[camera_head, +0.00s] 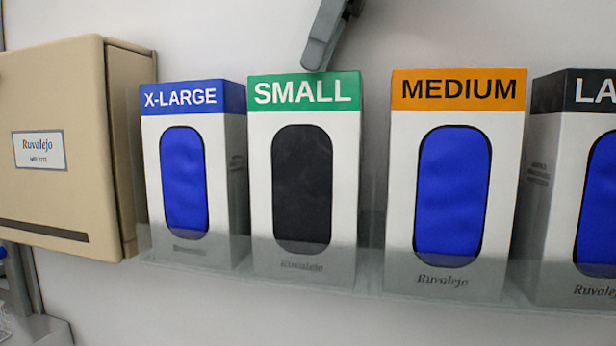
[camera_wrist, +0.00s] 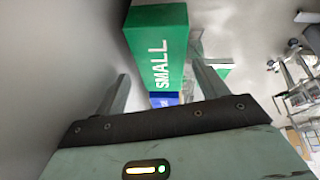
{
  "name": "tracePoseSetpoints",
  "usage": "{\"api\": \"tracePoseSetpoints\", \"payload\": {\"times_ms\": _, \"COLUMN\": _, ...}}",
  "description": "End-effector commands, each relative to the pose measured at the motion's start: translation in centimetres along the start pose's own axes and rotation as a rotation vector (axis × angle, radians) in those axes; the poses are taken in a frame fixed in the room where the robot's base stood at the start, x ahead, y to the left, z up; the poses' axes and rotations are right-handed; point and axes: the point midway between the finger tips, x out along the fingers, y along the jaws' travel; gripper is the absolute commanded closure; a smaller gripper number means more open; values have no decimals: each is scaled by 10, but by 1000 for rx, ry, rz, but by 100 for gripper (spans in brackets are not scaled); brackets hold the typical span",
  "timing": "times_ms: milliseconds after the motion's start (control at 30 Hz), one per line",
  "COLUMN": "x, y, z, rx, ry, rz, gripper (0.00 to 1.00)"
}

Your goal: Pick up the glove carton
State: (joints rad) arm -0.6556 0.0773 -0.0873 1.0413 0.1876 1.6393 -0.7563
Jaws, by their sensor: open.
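Several white glove cartons stand upright in a row on a clear shelf. The SMALL carton (camera_head: 305,190) has a green top band and a dark window; whether it holds anything is unclear. To its left is the blue-banded X-LARGE carton (camera_head: 194,225); to its right are the orange-banded MEDIUM carton (camera_head: 455,130) and a black-banded carton (camera_head: 568,130), cut off by the edge. My gripper (camera_wrist: 160,70) is open and empty. In the head view, a finger shows just above the SMALL carton's top. In the wrist view, the green SMALL top (camera_wrist: 158,45) lies ahead, between the fingers' directions.
A beige wall dispenser box (camera_head: 55,180) hangs left of the X-LARGE carton. The clear shelf (camera_head: 370,285) runs along the white wall (camera_head: 190,30) under the cartons. Narrow gaps separate the cartons. Metal-framed equipment (camera_wrist: 295,85) shows at the wrist view's right.

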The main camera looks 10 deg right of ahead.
Motion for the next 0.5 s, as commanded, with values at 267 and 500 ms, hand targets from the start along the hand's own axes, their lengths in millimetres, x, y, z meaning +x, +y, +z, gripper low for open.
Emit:
{"api": "tracePoseSetpoints", "payload": {"times_ms": 267, "x": 35, "y": -4, "z": 1, "rx": -2, "ry": -2, "rz": -4, "gripper": 28}}
{"api": "tracePoseSetpoints", "payload": {"times_ms": 500, "x": 46, "y": -3, "z": 1, "rx": -1, "ry": 0, "rz": 0, "gripper": 28}}
